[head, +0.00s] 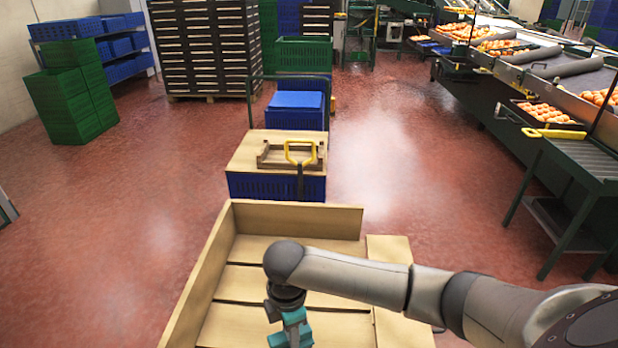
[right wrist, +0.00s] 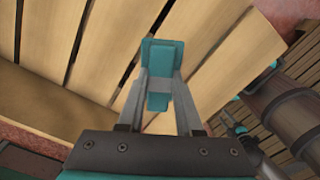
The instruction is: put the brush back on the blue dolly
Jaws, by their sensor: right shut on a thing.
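My right gripper (head: 290,330) points down over the large wooden crate in front of me. In the right wrist view its grey fingers (right wrist: 159,88) are closed together on a teal piece (right wrist: 162,53), seen above the wooden slats. This may be the brush, but no bristles show. A blue crate-like base with a tan top (head: 248,184) stands beyond the wooden crate; I cannot tell if it is the blue dolly. A wooden frame (head: 272,160) and a yellow handle (head: 299,144) show over its top. My left gripper is not in view.
The slatted wooden crate (head: 197,272) fills the near middle. A railed cart with a blue box (head: 295,110) stands behind the tan top. At right is a sorting line with trays of oranges (head: 547,113) and a yellow object (head: 553,133). Red floor is free on both sides.

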